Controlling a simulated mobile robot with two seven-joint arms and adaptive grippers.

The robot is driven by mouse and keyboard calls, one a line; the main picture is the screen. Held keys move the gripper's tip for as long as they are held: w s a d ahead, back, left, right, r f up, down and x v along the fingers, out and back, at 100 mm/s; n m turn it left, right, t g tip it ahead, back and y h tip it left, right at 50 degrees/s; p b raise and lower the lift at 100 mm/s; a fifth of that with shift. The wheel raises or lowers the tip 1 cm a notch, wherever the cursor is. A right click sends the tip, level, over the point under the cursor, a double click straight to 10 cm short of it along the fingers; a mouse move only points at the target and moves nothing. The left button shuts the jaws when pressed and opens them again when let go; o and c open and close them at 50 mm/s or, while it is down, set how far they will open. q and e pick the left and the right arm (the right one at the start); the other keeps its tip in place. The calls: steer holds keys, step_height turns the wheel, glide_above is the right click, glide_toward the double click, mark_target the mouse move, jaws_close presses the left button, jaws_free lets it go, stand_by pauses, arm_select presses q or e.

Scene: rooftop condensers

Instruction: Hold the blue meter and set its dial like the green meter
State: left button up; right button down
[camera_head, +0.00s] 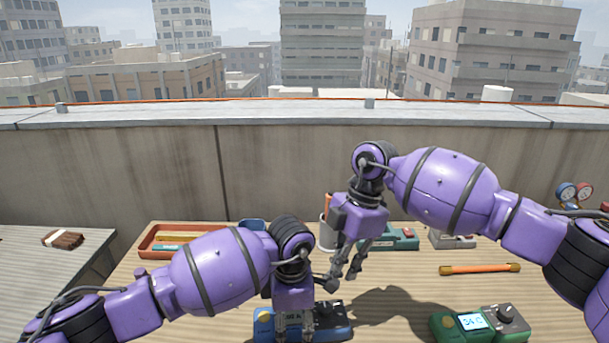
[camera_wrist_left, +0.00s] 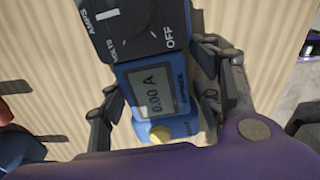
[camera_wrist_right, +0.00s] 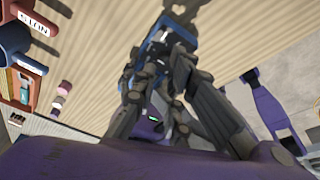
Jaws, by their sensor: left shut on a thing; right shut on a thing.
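The blue meter (camera_head: 262,325) is at the table's front, partly hidden by my left gripper (camera_head: 293,330). The left fingers are shut on its sides. In the left wrist view the meter (camera_wrist_left: 155,95) reads 0.00 A, and its black dial face (camera_wrist_left: 155,35) shows AMPS, VOLTS and OFF; the upper part is cut off. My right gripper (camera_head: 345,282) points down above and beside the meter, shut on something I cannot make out. The right wrist view shows the meter's blue edge (camera_wrist_right: 160,40) behind the fingers. The green meter (camera_head: 443,325) lies at right, with a lit display and black dial (camera_head: 508,314).
Behind my arms are an orange-red tray (camera_head: 150,242), a green device (camera_head: 405,240) and a grey box (camera_head: 452,241). An orange tube (camera_head: 480,269) lies behind the green meter. A brush (camera_head: 63,239) lies on the left table. Wood between the two meters is bare.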

mark_target(325, 310)
steer(key=shift+f, duration=3.35)
steer(key=shift+s+a, duration=0.4)
steer(key=shift+s, duration=0.1)
steer(key=shift+s+d, duration=0.35)
steer(key=shift+s, duration=0.1)
steer(key=shift+s, duration=0.3)
